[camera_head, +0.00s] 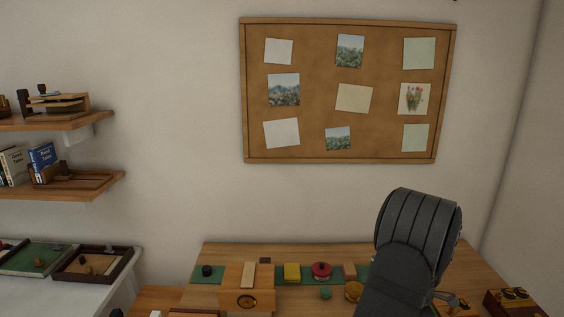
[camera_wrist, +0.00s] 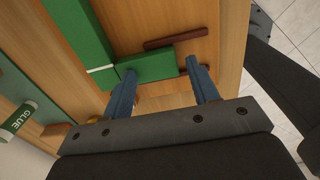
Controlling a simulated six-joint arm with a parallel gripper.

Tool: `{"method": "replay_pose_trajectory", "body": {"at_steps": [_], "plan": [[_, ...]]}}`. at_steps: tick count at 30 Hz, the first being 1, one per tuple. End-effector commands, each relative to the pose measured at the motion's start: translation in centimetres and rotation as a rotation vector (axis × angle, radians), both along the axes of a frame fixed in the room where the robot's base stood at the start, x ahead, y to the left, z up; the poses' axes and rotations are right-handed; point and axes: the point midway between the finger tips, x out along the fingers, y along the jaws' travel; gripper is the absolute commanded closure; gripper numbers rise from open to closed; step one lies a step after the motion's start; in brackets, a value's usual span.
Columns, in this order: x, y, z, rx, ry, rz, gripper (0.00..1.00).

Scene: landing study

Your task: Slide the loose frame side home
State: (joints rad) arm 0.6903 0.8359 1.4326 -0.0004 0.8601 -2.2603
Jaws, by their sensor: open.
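In the wrist view my gripper (camera_wrist: 162,70) is open, its two blue fingers pointing at the wooden work surface. A short green bar (camera_wrist: 148,66) lies just beyond and partly between the fingertips, which overlap its ends in the picture; I cannot tell whether they touch it. Its left end meets a long green bar (camera_wrist: 82,28) near a pale strip (camera_wrist: 100,69), forming a corner. Which bar is the loose frame side is not certain. A dark brown strip (camera_wrist: 176,38) lies just beyond the short bar. In the head view my arm hides the gripper, and I cannot pick out the frame.
A bottle labelled glue (camera_wrist: 20,118) lies at the left of the wrist view. In the head view the table (camera_head: 225,253) carries a yellow block (camera_head: 292,272), a red round item (camera_head: 321,270) and a black knob (camera_head: 207,270). Shelves (camera_head: 90,182) stand left.

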Motion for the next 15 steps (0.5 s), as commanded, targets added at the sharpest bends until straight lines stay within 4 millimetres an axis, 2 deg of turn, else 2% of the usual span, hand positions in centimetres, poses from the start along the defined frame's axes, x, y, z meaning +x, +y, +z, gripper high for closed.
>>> {"method": "replay_pose_trajectory", "body": {"at_steps": [1, 15], "plan": [[-0.6, 0.2, -1.6, 0.009, 0.018, -0.003, 0.29], [-0.4, 0.2, 0.4, 0.009, 0.013, -0.002, 0.29]]}}
